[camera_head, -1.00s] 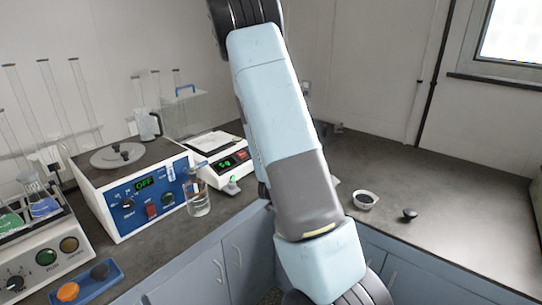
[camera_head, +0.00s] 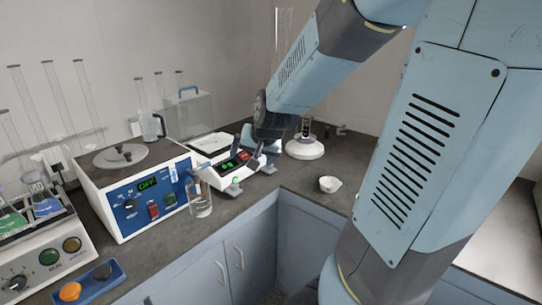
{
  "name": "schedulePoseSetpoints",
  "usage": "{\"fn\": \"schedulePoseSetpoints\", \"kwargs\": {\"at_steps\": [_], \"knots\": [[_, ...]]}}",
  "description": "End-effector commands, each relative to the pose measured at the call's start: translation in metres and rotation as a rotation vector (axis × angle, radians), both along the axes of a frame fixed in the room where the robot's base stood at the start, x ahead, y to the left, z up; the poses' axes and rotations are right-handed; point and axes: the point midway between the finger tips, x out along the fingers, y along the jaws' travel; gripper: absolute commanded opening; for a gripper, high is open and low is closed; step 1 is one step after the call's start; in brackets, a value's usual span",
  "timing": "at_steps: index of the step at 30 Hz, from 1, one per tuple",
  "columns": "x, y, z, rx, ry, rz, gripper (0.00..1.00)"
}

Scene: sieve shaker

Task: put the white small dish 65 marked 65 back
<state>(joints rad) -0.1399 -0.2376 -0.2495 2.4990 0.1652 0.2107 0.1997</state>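A small white dish (camera_head: 330,184) stands upright on the dark counter, right of the inner corner. Its marking is too small to read, so I cannot tell whether it is the dish marked 65. My gripper (camera_head: 262,156) is low over the right end of the white balance (camera_head: 222,176), beside its display and red button, and well left of the dish. The fingers are small and partly hidden by my wrist. I cannot tell whether they are open or shut, or hold anything.
The blue-fronted shaker (camera_head: 146,204) stands left, with a glass bottle (camera_head: 200,200) before the balance. A white round device (camera_head: 304,149) bearing glassware stands behind the dish. My arm hides much of the right counter.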

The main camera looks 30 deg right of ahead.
Motion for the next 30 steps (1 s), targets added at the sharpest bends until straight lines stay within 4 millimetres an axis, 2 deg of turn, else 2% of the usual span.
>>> {"fn": "schedulePoseSetpoints", "kwargs": {"at_steps": [1,9,18,24,30], "knots": [[-0.012,0.005,0.013,-0.008,0.0,0.036,1.0],[-0.082,0.029,0.058,-0.096,0.062,0.224,1.0],[-0.162,0.037,0.088,-0.23,0.139,0.361,1.0],[-0.186,0.042,0.094,-0.273,0.17,0.388,1.0],[-0.188,0.041,0.094,-0.278,0.173,0.392,1.0]]}}
